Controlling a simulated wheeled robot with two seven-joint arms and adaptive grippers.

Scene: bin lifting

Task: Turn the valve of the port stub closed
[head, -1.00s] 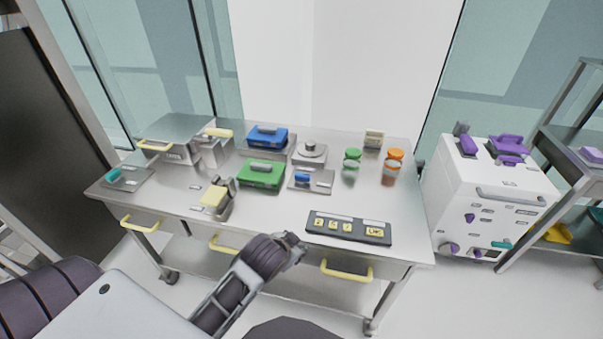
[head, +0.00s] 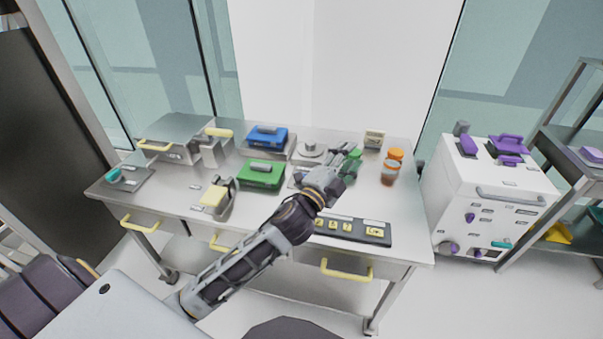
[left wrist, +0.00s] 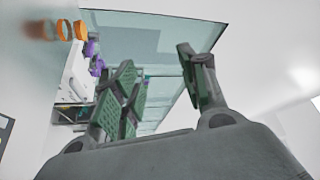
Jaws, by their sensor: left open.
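My left gripper (head: 346,152) reaches over the right half of the steel table (head: 275,213), close to the green-capped jar (head: 349,167). In the left wrist view, its fingers (left wrist: 156,68) are spread apart with nothing between them. A plate with a teal handle (head: 114,174) lies at the table's left end, far from the gripper. Another plate (head: 294,183), near the middle, is mostly hidden by my left gripper and wrist. I cannot tell which fitting is the port stub, or how its valve is turned. My right gripper is out of view.
A green case (head: 261,175) and a blue case (head: 267,138) lie left of my gripper. Orange-capped jars (head: 391,168) stand to its right. A dark button panel (head: 375,234) lies at the front. A white cabinet (head: 490,205) stands beyond the right end.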

